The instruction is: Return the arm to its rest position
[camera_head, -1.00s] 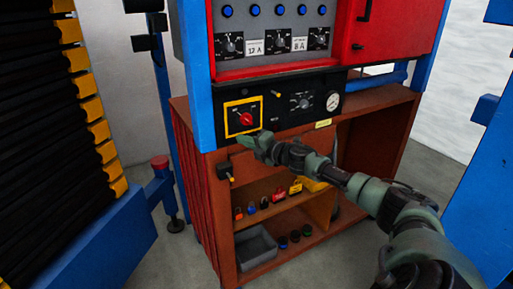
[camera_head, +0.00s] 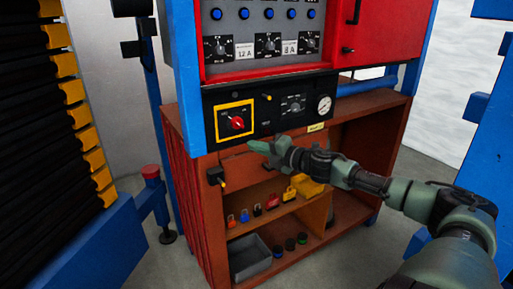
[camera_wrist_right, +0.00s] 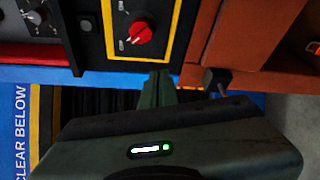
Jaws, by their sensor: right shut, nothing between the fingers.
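My right gripper (camera_head: 262,148) is shut and empty in the head view. It is in front of the cabinet, below and to the right of the red rotary switch (camera_head: 237,123) in its yellow frame, and looks apart from the panel. My right arm (camera_head: 375,183) reaches in from the lower right. In the right wrist view the shut fingers (camera_wrist_right: 158,88) point up toward the panel, with the red switch (camera_wrist_right: 140,32) just beyond them. My left gripper is not in view.
The black control panel (camera_head: 270,112) carries a gauge (camera_head: 324,106) and knobs. Below, the brown cabinet (camera_head: 197,220) has a shelf with several padlocks (camera_head: 257,209) and a grey bin (camera_head: 250,258). Blue posts (camera_head: 172,75) and blue frames stand on both sides.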

